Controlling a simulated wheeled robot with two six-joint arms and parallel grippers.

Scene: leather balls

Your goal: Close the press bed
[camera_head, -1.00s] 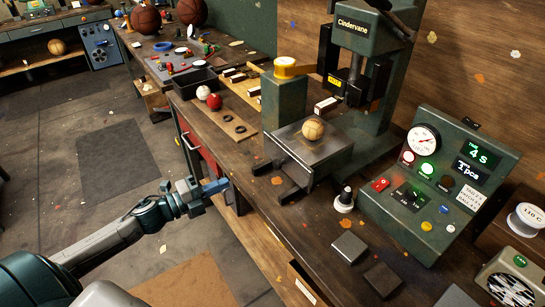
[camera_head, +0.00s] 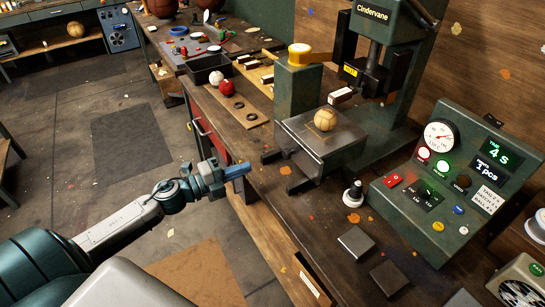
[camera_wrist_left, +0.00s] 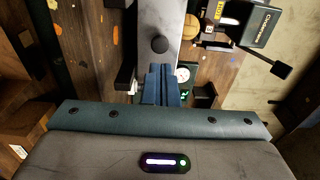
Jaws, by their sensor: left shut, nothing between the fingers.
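The press bed (camera_head: 318,150) is a grey metal slab that sticks out toward the front of the green press (camera_head: 392,45), with a tan leather ball (camera_head: 325,119) on it. Two dark rails (camera_head: 300,183) show below its front. My left gripper (camera_head: 247,170) has its blue fingers shut and empty, in front of the bed and a little apart from it, by the bench edge. In the left wrist view, the shut fingers (camera_wrist_left: 160,70) point at the bed (camera_wrist_left: 174,12) and a dark round knob (camera_wrist_left: 160,45). My right gripper is not in view.
A control panel (camera_head: 455,180) with a gauge and lit screens stands right of the bed. A black-and-white knob (camera_head: 353,192) and dark plates (camera_head: 356,242) lie before it. A white and a red ball (camera_head: 226,87) sit left of the bed. Floor is free left of the bench.

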